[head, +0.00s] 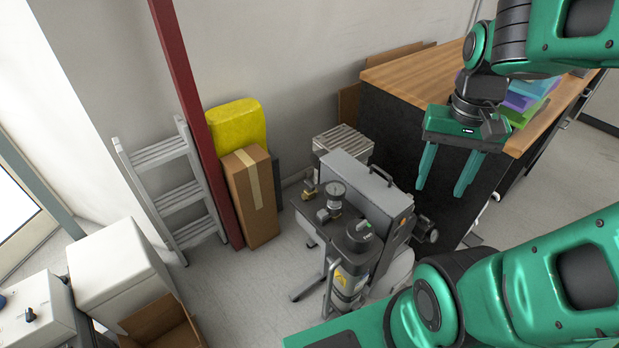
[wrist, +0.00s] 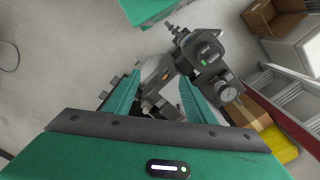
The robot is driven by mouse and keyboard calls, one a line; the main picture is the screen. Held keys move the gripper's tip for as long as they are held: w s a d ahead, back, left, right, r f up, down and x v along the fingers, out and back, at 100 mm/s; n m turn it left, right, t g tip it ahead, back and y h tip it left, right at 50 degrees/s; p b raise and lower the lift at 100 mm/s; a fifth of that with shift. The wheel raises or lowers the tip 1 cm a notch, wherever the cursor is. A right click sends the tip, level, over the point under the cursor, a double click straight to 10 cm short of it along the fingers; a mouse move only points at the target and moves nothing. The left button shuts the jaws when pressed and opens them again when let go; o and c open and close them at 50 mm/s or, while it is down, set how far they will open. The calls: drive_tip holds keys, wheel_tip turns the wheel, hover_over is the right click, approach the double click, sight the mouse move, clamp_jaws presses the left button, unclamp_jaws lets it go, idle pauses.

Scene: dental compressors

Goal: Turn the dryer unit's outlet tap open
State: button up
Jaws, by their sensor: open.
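The dryer unit (head: 352,262) stands on the floor at the centre of the head view, a grey canister with a dark top, beside a grey cabinet. I cannot tell for certain which fitting is the outlet tap. My gripper (head: 440,192) is open and empty, fingers pointing down, above and to the right of the unit.
A wooden-topped bench (head: 420,72) stands behind my gripper on the right. A cardboard box (head: 250,195), a yellow container (head: 238,122), a red post (head: 190,100) and a step ladder (head: 165,190) stand along the wall. Floor left of the unit is clear.

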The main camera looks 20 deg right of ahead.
drive_tip(key=w+a+f+m, duration=0.1)
drive_tip(key=w+a+m, duration=0.1)
drive_tip(key=w, duration=0.5)
drive_tip(key=w+a+f+m, duration=0.1)
drive_tip(key=w+a, duration=0.2)
drive_tip(key=w, duration=0.4)
drive_tip(key=m, duration=0.4)
approach(309, 183)
wheel_tip(309, 183, down, 8)
drive_tip(key=shift+s+d+f, duration=0.1)
drive_tip(key=shift+d, duration=0.05)
drive_tip(key=c, duration=1)
